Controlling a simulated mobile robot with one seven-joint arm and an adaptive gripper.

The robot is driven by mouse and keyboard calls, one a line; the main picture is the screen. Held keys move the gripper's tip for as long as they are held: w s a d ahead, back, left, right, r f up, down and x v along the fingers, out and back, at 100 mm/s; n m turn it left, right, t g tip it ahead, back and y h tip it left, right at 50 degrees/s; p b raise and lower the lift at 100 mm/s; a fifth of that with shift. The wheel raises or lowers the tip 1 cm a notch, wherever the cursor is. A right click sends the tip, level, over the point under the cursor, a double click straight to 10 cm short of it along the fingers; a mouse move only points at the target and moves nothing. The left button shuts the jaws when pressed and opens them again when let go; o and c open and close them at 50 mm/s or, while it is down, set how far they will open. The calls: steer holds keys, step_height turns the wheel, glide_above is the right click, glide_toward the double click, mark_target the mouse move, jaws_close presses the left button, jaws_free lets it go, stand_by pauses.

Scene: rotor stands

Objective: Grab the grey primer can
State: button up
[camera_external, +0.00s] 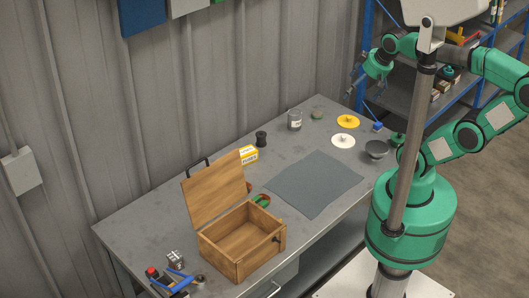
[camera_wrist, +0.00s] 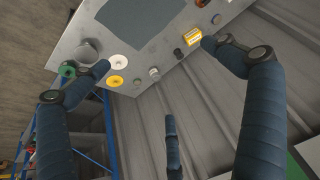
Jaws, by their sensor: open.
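The grey primer can (camera_external: 295,120) stands upright near the back edge of the table, with a pale label on its side. In the wrist view the can (camera_wrist: 154,73) is small and lies between the spread fingers, some way off. My gripper (camera_external: 357,82) is up in the air to the right of the can and higher than the table. It is open and empty, and its dark blue fingers (camera_wrist: 160,70) are spread wide in the wrist view.
Close to the can are a black spool (camera_external: 261,138), a green-grey disc (camera_external: 317,115), a yellow disc (camera_external: 348,121) and a white disc (camera_external: 343,141). A wall runs behind.

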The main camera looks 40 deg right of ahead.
steer(key=shift+c, duration=0.3)
steer(key=c, duration=0.5)
steer(key=shift+w, duration=0.1)
